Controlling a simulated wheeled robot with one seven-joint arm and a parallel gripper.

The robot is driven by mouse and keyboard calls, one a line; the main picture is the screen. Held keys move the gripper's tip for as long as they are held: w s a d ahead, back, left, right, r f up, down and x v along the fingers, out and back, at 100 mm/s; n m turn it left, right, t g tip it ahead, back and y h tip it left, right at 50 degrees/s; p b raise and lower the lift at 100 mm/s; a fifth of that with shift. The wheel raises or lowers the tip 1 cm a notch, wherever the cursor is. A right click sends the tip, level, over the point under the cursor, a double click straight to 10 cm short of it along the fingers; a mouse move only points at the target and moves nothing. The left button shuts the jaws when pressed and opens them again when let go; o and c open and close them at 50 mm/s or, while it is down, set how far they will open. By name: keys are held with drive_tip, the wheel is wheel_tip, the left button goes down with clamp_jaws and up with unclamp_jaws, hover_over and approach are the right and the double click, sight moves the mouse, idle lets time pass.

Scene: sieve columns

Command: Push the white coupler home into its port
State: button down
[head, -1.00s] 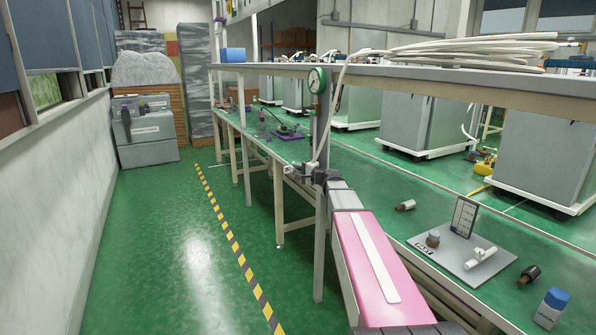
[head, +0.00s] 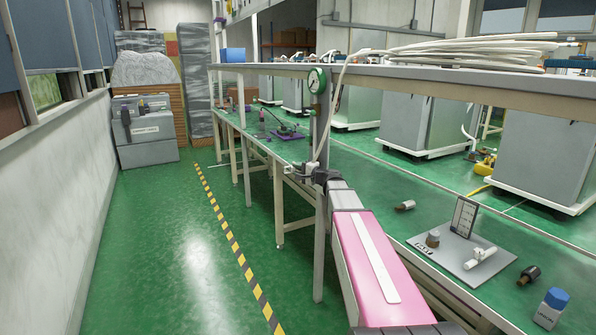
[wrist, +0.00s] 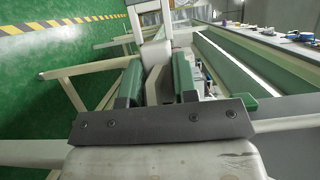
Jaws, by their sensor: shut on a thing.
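My gripper (head: 311,171) is at the near side of the bench, by the upright post below the shelf. In the wrist view my gripper (wrist: 158,76) has its two green-padded fingers shut on a pale block-like piece, which I take to be the white coupler (wrist: 155,53). In the head view the white coupler (head: 307,168) is a small pale shape at the fingertips, with a white hose (head: 328,125) running up from it towards the shelf. The port is not clearly visible, and I cannot tell how far the coupler sits in it.
A green-rimmed gauge (head: 317,80) is on the post above my gripper. A grey plate (head: 455,253) with a white tee fitting (head: 480,256) lies on the bench at right, near a blue-capped bottle (head: 551,308). The shelf (head: 400,73) runs overhead. The floor at left is clear.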

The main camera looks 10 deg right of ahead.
drive_tip(key=shift+w+d, duration=0.2)
drive_tip(key=shift+d, duration=0.4)
drive_tip(key=shift+w+d, duration=0.2)
drive_tip(key=shift+d, duration=0.4)
drive_tip(key=c, duration=0.8)
unclamp_jaws()
drive_tip(key=shift+s+d, duration=0.1)
drive_tip(key=v, duration=1)
drive_tip(key=s+a+f+n+g+h, duration=0.2)
drive_tip(key=s+a+f+n+g, duration=0.15)
drive_tip(key=s+a+f, duration=0.35)
drive_tip(key=s+a+f+n+g+h, duration=0.15)
drive_tip(key=s+a+f+g, duration=0.3)
drive_tip(key=f, duration=0.45)
drive_tip(key=s+d+f+n+g+h, duration=0.1)
drive_tip(key=s+f+n+g+h, duration=0.1)
drive_tip(key=s+f, duration=0.4)
drive_tip(key=s+f+n+g+h, duration=0.3)
drive_tip(key=s+f+h, duration=0.3)
drive_tip(key=s, duration=0.5)
drive_tip(key=shift+d+g, duration=0.4)
